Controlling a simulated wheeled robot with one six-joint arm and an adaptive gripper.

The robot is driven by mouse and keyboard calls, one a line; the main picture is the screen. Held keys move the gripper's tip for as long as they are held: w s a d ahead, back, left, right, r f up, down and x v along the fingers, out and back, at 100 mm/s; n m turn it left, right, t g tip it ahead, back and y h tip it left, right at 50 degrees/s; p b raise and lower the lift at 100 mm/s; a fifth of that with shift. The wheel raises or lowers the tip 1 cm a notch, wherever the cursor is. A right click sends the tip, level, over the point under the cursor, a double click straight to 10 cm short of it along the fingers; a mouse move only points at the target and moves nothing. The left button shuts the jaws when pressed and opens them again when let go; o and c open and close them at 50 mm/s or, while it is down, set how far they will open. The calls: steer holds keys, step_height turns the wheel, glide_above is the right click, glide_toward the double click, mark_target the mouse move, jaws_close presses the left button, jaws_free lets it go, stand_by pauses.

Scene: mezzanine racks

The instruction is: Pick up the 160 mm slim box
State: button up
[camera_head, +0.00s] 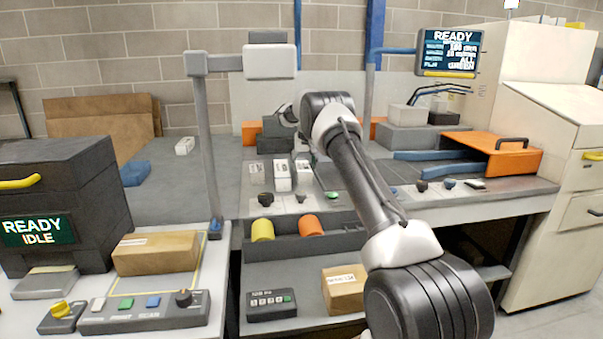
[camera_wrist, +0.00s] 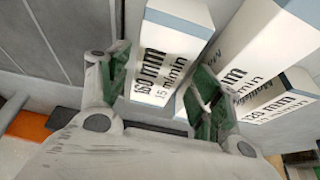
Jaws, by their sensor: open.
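In the wrist view a slim white box (camera_wrist: 165,58) with a pale blue edge stands between my fingers. Its black print seems to read 160 mm, but the first digits are partly unclear. My gripper (camera_wrist: 160,80) is open, with one green finger on each side of this box. I cannot tell whether either finger touches it. In the head view several slim white boxes (camera_head: 282,176) stand in a small group on the grey worktop (camera_head: 215,165).
Two more white printed boxes (camera_wrist: 268,45) stand close to the right finger. In the head view an orange housing (camera_head: 500,152) with blue rails is at the right. A grey bin (camera_head: 345,240) with yellow and orange rolls sits in front. A post (camera_head: 205,150) rises at the left.

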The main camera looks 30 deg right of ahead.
mark_target(303, 167)
steer(key=x, duration=0.5)
steer(key=shift+c, duration=0.3)
steer(key=shift+r, duration=0.1)
steer(key=c, duration=0.9)
